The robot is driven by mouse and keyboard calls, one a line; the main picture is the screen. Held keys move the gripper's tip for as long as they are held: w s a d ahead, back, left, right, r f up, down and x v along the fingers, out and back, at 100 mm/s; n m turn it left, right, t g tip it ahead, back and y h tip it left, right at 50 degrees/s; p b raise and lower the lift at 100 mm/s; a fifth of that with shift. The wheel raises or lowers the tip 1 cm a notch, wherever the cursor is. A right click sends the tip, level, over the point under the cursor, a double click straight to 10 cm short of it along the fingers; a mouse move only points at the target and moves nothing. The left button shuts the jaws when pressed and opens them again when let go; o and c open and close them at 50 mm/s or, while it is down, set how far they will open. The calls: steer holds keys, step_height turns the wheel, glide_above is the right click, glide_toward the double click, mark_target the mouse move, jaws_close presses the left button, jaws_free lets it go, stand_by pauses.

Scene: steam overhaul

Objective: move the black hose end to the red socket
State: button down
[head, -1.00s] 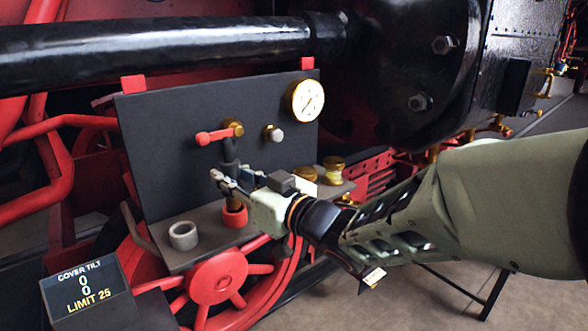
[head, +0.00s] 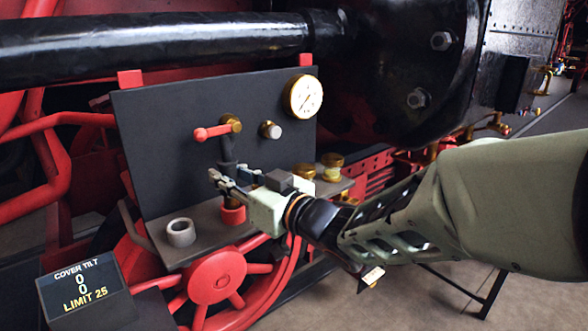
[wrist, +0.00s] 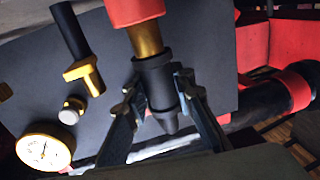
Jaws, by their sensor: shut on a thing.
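The black hose end (wrist: 154,80) is a dark stepped collar with a brass tip (wrist: 145,38). My gripper (wrist: 157,84) has one finger on each side of the collar and is shut on it. In the head view my gripper (head: 226,181) is in front of the dark panel, just above the red socket (head: 232,216). The brass tip meets the red socket, which also shows at the top of the wrist view (wrist: 134,9). The hose end stands about upright over it. How deep the tip sits inside cannot be told.
An empty grey socket (head: 180,233) stands left on the shelf (head: 205,240). Behind are a dark panel (head: 165,135), a red-handled brass valve (head: 217,130), a small knob (head: 270,130) and a gauge (head: 303,96). Brass fittings (head: 331,166) are at right.

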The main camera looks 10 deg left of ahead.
steer(key=shift+f+b, duration=0.55)
steer(key=shift+b, duration=0.2)
stand_by(0.8)
steer(key=shift+f+b, duration=0.6)
steer(key=shift+f, duration=0.05)
steer(key=c, duration=1.6)
jaws_free()
